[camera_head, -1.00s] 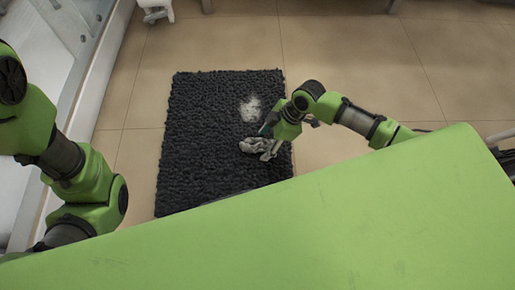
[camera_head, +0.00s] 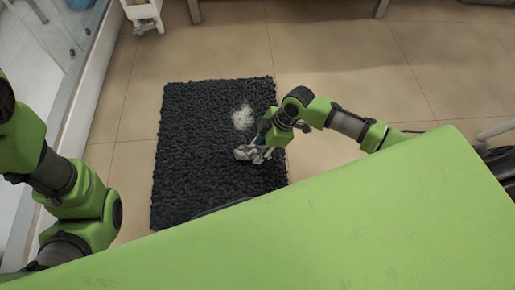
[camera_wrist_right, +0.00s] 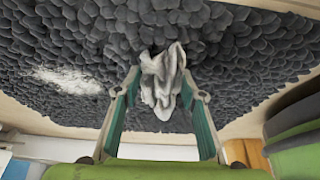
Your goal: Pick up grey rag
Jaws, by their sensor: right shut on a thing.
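The grey rag (camera_head: 243,153) is a crumpled light grey cloth at the right part of a dark shaggy mat (camera_head: 190,160). My right gripper (camera_head: 262,145) reaches it from the right. In the right wrist view the rag (camera_wrist_right: 162,78) is bunched between the fingertips of the right gripper (camera_wrist_right: 168,92), and its lower end hangs between the fingers. The gripper is shut on it. Whether the rag touches the mat is hard to tell. My left arm shows at the left edge of the head view; its gripper is out of the frame.
A white powdery patch (camera_head: 243,117) lies on the mat just above the rag. Tan floor tiles (camera_head: 330,60) around the mat are mostly clear. White furniture legs (camera_head: 143,14) stand at the top left, and a white-framed panel (camera_head: 60,70) runs along the left side.

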